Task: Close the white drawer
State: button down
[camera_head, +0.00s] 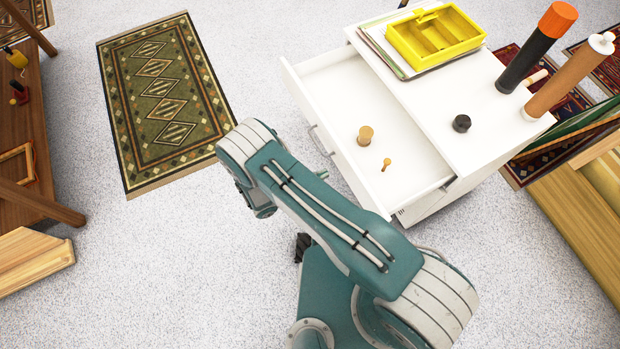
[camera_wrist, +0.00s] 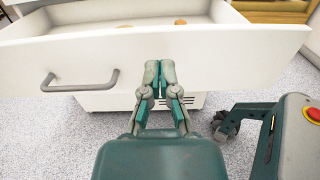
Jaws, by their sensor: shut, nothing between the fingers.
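The white drawer (camera_head: 338,90) is pulled out of the white cabinet (camera_head: 445,110) in the head view. Inside it lie a tan wooden cylinder (camera_head: 365,135) and a small orange-brown peg (camera_head: 385,164). In the wrist view the drawer front (camera_wrist: 215,58) spans the picture, with a grey bar handle (camera_wrist: 80,82) at left. My gripper (camera_wrist: 159,66) is shut and empty, its tips in front of the drawer front, right of the handle. Whether the tips touch the front is unclear. In the head view my arm hides the gripper.
On the cabinet top are a yellow tray (camera_head: 435,38), a small black knob (camera_head: 461,123), a black and orange cylinder (camera_head: 535,48) and a brown cylinder (camera_head: 568,76). A green patterned rug (camera_head: 165,100) lies left. Speckled floor is free between the rug and the drawer.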

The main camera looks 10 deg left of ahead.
aim_at(348, 162)
jog(key=x, duration=0.6)
jog(key=shift+w+d, duration=0.25)
jog(key=shift+d, duration=0.05)
